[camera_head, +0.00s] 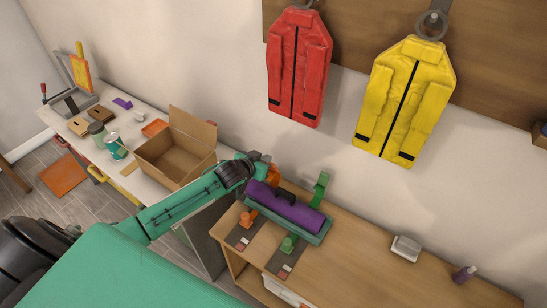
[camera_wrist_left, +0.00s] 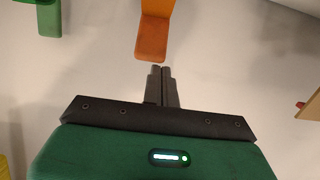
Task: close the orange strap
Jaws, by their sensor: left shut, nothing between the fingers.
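The orange strap (camera_head: 274,174) stands up at the far left end of the purple roll (camera_head: 285,207), partly hidden by my left wrist in the head view. In the left wrist view the orange strap (camera_wrist_left: 153,32) hangs just beyond my fingertips. My left gripper (camera_head: 270,160) is at the strap's upper part. In the left wrist view its fingers (camera_wrist_left: 160,72) are together with nothing between them; whether they touch the strap I cannot tell. An orange buckle piece (camera_head: 246,219) sits at the roll's near side. My right gripper is not in view.
The roll lies in a green cradle (camera_head: 317,237) on a wooden bench (camera_head: 365,262). A green strap (camera_head: 320,188) stands up behind it, with a green buckle piece (camera_head: 289,243) in front. A cardboard box (camera_head: 178,150) stands left. Red and yellow vests (camera_head: 299,70) hang above.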

